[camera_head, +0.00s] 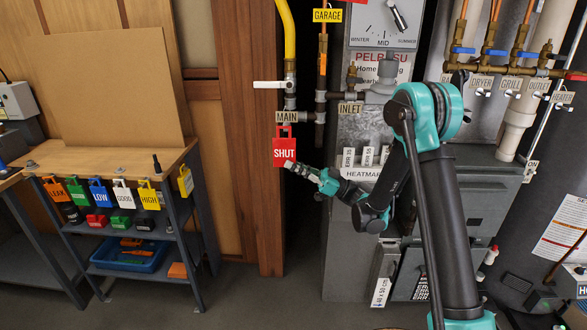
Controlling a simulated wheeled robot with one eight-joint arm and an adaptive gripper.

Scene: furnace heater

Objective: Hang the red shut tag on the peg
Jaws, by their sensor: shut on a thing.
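The red SHUT tag (284,152) is upright, its face toward the camera, just below the MAIN label (288,117) on the pipe. My gripper (293,167) is shut on the tag at its lower right edge, reaching in from the right. The tag's top loop (285,131) shows just under the MAIN label. I cannot make out a peg there; the tag and label may hide it. I cannot tell whether the loop is around anything.
A workbench (100,155) at the left has several coloured tags along its front edge, including a yellow HIGH tag (148,196). A yellow pipe (288,35) with a white-handled valve (270,85) stands above the tag. The INLET pipe (320,100) and grey furnace (345,225) stand close at its right.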

